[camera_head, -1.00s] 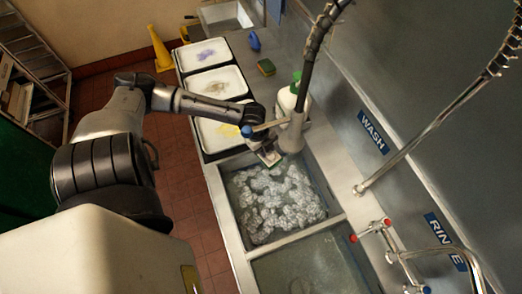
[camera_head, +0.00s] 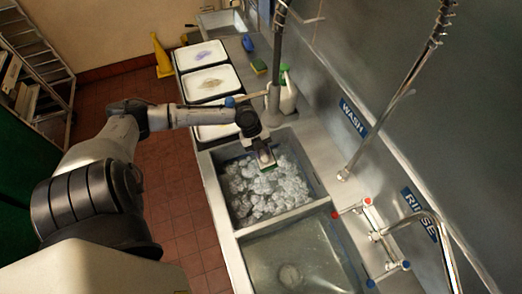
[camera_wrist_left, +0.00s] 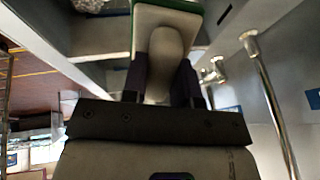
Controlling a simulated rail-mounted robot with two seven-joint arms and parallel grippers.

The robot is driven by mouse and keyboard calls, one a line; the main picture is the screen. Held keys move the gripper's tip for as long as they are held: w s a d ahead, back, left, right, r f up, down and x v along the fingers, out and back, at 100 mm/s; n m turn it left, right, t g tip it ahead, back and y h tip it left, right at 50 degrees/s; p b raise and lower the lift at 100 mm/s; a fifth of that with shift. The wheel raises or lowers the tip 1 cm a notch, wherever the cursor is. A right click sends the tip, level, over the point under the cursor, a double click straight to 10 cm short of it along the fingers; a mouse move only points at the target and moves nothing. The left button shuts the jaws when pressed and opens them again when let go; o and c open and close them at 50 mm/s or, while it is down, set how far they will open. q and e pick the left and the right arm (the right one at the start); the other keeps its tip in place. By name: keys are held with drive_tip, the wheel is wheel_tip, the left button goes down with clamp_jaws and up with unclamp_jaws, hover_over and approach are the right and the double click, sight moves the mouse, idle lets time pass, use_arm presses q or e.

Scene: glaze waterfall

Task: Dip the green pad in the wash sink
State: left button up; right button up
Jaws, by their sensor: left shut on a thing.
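The green pad (camera_head: 267,168) hangs from a pale block with a rounded handle. The block (camera_wrist_left: 165,40) shows close up in the left wrist view, with a green edge at its top. My left gripper (camera_head: 264,158) is shut on this handle and holds the pad over the wash sink (camera_head: 312,168), near its back right part. White foam (camera_head: 262,192) covers much of the sink's water. The pad's underside is hidden, and I cannot tell whether it touches the foam. My right gripper is not in view.
The rinse sink (camera_head: 288,250) adjoins in front, past a metal divider. White trays (camera_head: 212,82) with coloured stains stand behind. A tap (camera_head: 345,172) hangs at right.

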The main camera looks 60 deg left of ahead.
use_arm(q)
drive_tip(key=shift+a+f+b, duration=0.1)
drive_tip(key=shift+f+b, duration=0.5)
drive_tip(key=shift+f, duration=0.15)
wheel_tip(320, 180, down, 5)
drive_tip(key=b, duration=0.4)
drive_tip(key=shift+b, duration=0.3)
wheel_tip(320, 180, down, 14)
drive_tip(key=b, duration=1)
drive_tip(key=shift+f, duration=0.2)
